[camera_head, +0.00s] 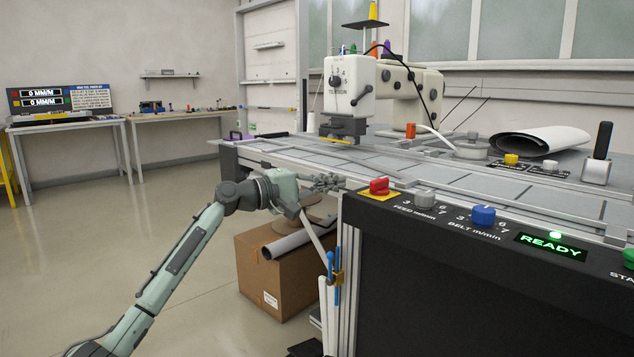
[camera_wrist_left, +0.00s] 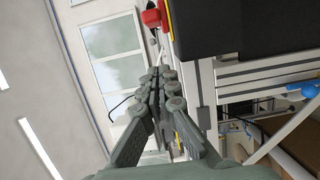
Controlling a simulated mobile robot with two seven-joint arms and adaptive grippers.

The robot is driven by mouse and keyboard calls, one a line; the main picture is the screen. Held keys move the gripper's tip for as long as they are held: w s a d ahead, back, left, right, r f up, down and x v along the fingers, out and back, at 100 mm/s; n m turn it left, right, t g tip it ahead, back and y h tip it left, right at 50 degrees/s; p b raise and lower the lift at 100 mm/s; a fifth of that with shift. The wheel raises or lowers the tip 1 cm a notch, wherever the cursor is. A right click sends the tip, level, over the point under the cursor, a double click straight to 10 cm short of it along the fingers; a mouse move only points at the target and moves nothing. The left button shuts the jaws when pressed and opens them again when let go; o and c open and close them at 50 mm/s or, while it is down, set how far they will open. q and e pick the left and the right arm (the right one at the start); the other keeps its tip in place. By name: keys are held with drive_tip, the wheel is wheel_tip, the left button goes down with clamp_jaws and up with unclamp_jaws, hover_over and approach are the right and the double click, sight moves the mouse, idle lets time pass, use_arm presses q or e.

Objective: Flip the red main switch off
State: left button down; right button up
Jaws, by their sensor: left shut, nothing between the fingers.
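The red main switch (camera_head: 379,186) sits on a yellow plate at the left end of the black control panel (camera_head: 460,265). In the left wrist view the red switch (camera_wrist_left: 152,17) shows at the top, beside the dark panel. My left gripper (camera_head: 338,181) is shut and empty, just left of the switch and apart from it. In the left wrist view its fingers (camera_wrist_left: 158,78) are together and point toward the top of the picture, below the switch. My right gripper is in neither view.
Right of the switch are a grey knob (camera_head: 425,199), a blue knob (camera_head: 483,215) and a green READY display (camera_head: 550,246). A sewing machine (camera_head: 350,85) stands on the table behind. A cardboard box (camera_head: 275,270) is on the floor below my left arm. Open floor lies to the left.

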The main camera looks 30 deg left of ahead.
sight(357, 195)
use_arm(q)
drive_tip(key=d, duration=0.2)
drive_tip(key=w+d+p, duration=0.1)
drive_tip(key=d, duration=0.1)
drive_tip(key=shift+w+d+r, duration=0.1)
drive_tip(key=shift+w+d, duration=0.1)
drive_tip(key=shift+s+d, duration=0.2)
drive_tip(key=shift+d, duration=0.3)
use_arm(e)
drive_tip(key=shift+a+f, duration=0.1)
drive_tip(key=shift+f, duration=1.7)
